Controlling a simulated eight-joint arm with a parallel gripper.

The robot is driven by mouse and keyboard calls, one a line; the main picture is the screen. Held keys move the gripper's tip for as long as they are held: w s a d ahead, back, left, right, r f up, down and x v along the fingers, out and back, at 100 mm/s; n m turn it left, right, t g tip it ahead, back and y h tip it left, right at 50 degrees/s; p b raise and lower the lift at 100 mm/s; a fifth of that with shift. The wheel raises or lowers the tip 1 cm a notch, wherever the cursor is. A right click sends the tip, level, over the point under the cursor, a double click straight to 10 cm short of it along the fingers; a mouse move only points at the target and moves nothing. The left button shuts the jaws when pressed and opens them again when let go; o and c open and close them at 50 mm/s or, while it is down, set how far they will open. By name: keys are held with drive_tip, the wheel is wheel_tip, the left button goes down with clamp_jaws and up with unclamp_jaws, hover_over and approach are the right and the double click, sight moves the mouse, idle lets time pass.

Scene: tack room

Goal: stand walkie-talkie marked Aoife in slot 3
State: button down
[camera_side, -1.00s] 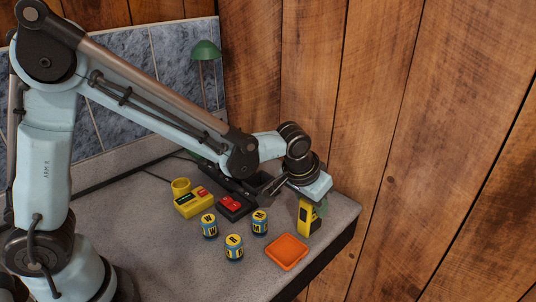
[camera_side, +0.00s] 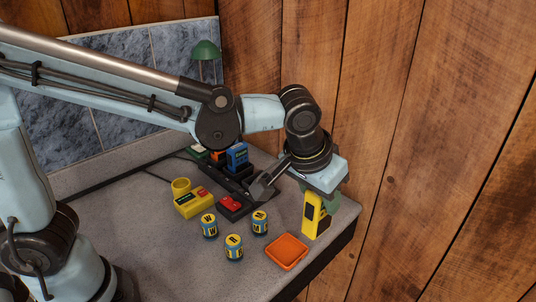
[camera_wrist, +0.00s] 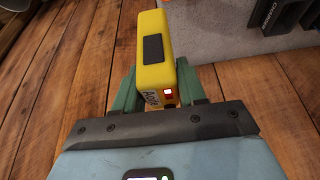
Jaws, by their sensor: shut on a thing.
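My gripper (camera_side: 322,196) is shut on a yellow walkie-talkie (camera_side: 312,222) with a dark panel, near the counter's right end. In the wrist view the walkie-talkie (camera_wrist: 157,58) sits between the green fingers of my gripper (camera_wrist: 158,88). A label partly reading "Aoif" shows on its side, beside a small red light. A dark charging rack (camera_side: 233,170) stands at the back of the counter, left of my gripper. A blue walkie-talkie (camera_side: 237,155), an orange one (camera_side: 217,155) and a green-and-white one (camera_side: 198,151) stand in it. Slot numbers are not readable.
Several blue-and-yellow cans (camera_side: 234,247) stand on the counter (camera_side: 150,250). An orange tray (camera_side: 287,252) lies near the right front edge. A yellow device (camera_side: 193,204), a yellow cup (camera_side: 180,187) and a black box with red tops (camera_side: 234,207) stand left of my gripper. A wooden wall rises behind.

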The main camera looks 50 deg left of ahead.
drive_tip(key=w+a+f, duration=0.1)
drive_tip(key=w+a, duration=0.2)
drive_tip(key=a, duration=0.9)
drive_tip(key=w+a, duration=0.4)
drive_tip(key=a, duration=0.7)
drive_tip(key=shift+s+a+f, duration=0.1)
drive_tip(key=shift+s+f, duration=0.05)
drive_tip(key=shift+f, duration=1.2)
drive_tip(key=shift+s+f, duration=0.1)
drive_tip(key=shift+f, duration=1.2)
drive_tip(key=shift+f, duration=0.55)
drive_tip(key=c, duration=0.9)
unclamp_jaws()
drive_tip(key=shift+v, duration=5.5)
